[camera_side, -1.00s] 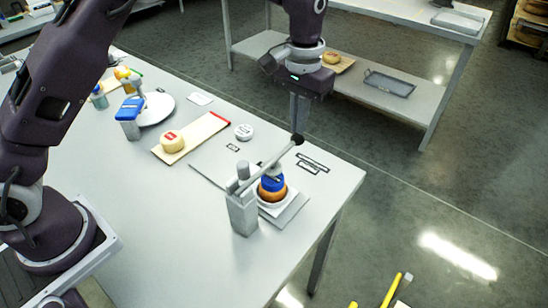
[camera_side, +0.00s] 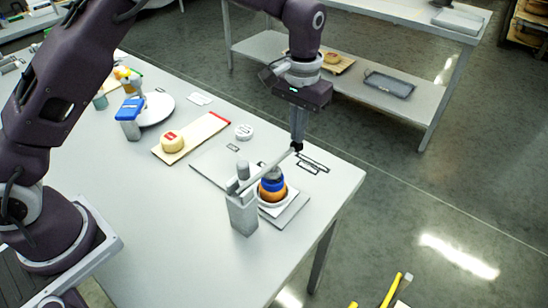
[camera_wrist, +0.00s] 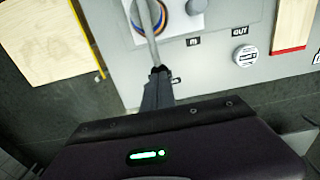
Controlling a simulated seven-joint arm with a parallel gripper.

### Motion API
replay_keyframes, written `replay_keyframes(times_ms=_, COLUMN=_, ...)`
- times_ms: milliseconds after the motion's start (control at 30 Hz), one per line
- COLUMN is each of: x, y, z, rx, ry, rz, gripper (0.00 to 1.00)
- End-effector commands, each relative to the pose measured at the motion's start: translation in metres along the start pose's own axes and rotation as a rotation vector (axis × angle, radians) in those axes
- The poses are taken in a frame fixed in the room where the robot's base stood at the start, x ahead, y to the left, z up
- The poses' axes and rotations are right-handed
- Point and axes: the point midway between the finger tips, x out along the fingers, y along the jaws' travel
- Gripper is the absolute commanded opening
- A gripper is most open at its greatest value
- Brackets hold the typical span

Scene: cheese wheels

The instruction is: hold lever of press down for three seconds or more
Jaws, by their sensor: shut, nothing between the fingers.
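The press (camera_side: 242,212) is a grey post on a base plate near the table's front right corner. Its lever (camera_side: 268,170) slants up to the right and ends in a dark knob (camera_side: 296,147). The wrist view shows the fingertips (camera_wrist: 159,76) at the end of the lever (camera_wrist: 149,35); the knob is largely hidden there.
A yellow cheese wheel (camera_side: 172,141) with a red label sits on a wooden board (camera_side: 208,132). The table edge is close to the right of the press.

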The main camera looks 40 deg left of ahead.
Motion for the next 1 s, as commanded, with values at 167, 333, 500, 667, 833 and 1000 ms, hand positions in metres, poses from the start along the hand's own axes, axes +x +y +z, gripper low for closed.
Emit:
replay_keyframes(times_ms=167, x=0.005, y=0.0, z=0.0, rx=0.0, ry=0.0, rz=0.0, gripper=0.0)
replay_keyframes(times_ms=333, x=0.009, y=0.0, z=0.0, rx=0.0, ry=-0.001, rz=0.0, gripper=0.0)
replay_keyframes(times_ms=500, x=0.013, y=0.0, z=0.0, rx=0.0, ry=0.0, rz=0.0, gripper=0.0)
replay_keyframes(times_ms=667, x=0.017, y=0.0, z=0.0, rx=0.0, ry=0.001, rz=0.0, gripper=0.0)
replay_keyframes(times_ms=833, x=0.017, y=0.0, z=0.0, rx=0.0, ry=0.0, rz=0.0, gripper=0.0)
replay_keyframes(times_ms=1000, x=0.017, y=0.0, z=0.0, rx=0.0, ry=0.0, rz=-0.001, gripper=0.0)
